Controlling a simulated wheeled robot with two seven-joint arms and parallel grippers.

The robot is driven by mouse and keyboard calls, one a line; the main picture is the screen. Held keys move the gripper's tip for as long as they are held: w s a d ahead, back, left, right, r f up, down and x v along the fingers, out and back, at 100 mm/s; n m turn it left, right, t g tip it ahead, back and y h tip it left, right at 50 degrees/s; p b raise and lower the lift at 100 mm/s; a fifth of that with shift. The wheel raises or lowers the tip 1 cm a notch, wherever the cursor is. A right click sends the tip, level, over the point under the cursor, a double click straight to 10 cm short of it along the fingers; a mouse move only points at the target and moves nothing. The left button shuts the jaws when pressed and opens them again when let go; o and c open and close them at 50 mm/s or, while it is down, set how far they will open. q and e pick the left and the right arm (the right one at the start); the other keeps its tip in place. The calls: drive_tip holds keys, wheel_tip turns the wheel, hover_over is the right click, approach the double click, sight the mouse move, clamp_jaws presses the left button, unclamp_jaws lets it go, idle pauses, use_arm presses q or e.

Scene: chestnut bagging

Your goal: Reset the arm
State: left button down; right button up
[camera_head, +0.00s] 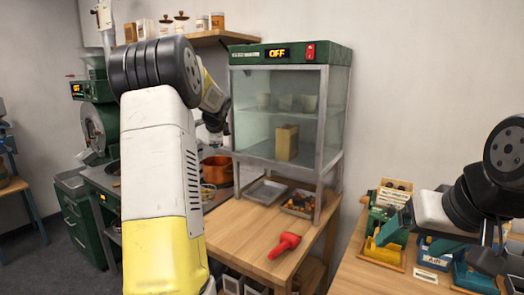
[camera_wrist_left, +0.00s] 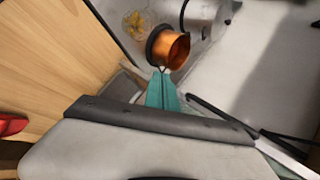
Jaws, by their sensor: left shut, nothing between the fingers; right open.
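My left arm rises across the left of the head view, and its forearm bends down towards the warming cabinet; its fingers are not clear there. In the left wrist view my left gripper (camera_wrist_left: 163,74) shows teal fingers held together, empty, pointing towards a copper pot (camera_wrist_left: 174,50). The copper pot (camera_head: 216,168) also shows in the head view, partly behind my left arm. My right arm comes in at the right edge of the head view. Its gripper (camera_head: 393,229) has teal fingers, apart, over the right table near small colored bins; part of it is hard to make out.
A glass cabinet (camera_head: 288,105) with cups and a paper bag (camera_head: 287,142) stands on the wooden table (camera_head: 240,233). A metal tray (camera_head: 264,191), a tray of chestnuts (camera_head: 299,203) and a red-handled tool (camera_head: 284,245) lie there. The table front is mostly clear.

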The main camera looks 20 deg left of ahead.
use_arm(q)
drive_tip(key=s+d+r+n+g+h, duration=0.15)
drive_tip(key=s+d+n, duration=0.25)
drive_tip(key=s+d, duration=0.75)
drive_tip(key=s+d+r+n+t+h, duration=0.1)
drive_tip(key=s+d+r+n+h, duration=0.2)
drive_tip(key=s+d, duration=0.9)
drive_tip(key=s+d+f+n+h, duration=0.1)
drive_tip(key=s+d+f+n, duration=0.1)
drive_tip(key=s, duration=0.6)
drive_tip(key=s+d+f+n+g+h, duration=0.1)
drive_tip(key=s+f, duration=0.3)
drive_tip(key=s, duration=0.4)
drive_tip(key=shift+s+d+f+n, duration=0.3)
drive_tip(key=shift+d+n, duration=0.25)
drive_tip(key=shift+n, duration=0.35)
drive_tip(key=shift+r+g, duration=0.1)
drive_tip(key=shift+g, duration=0.15)
